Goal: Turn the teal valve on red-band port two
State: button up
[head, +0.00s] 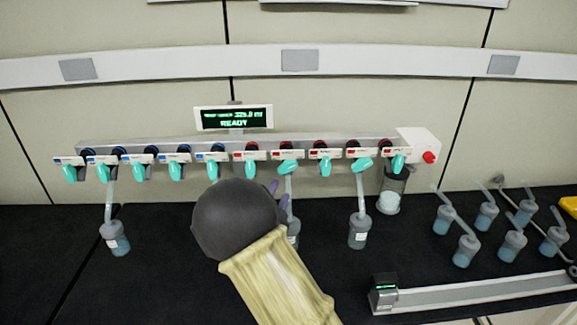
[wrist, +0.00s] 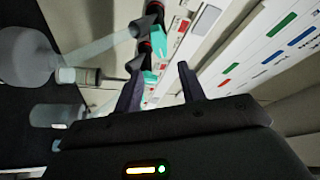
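The manifold carries teal valves under blue bands at left and red bands at right. The second red-band port from the left has a teal valve (head: 286,169) lying slanted, with a tube and flask (head: 293,229) below it, partly hidden by my arm. My gripper (head: 279,195) is just below and left of this valve, mostly hidden behind my wrist. In the wrist view my gripper (wrist: 159,72) is open, its two dark fingers apart. A teal valve (wrist: 150,78) shows between the fingers, near the left one; contact cannot be told.
Neighbouring teal valves (head: 251,170) and (head: 325,168) hang close on both sides. A flask (head: 358,230) hangs to the right, another (head: 115,238) at far left. Several loose flasks (head: 466,250) stand on the black bench at right. A display (head: 233,117) reads READY.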

aim_at(289, 168)
jog(key=p+x, duration=0.3)
jog(key=x, duration=0.5)
jog(key=shift+w+d+r, duration=0.1)
jog(key=shift+w+r, duration=0.05)
jog(key=shift+w, duration=0.1)
jog(key=shift+w+d, duration=0.1)
jog(key=shift+w, duration=0.3)
jog(key=shift+c, duration=0.2)
grip_shut()
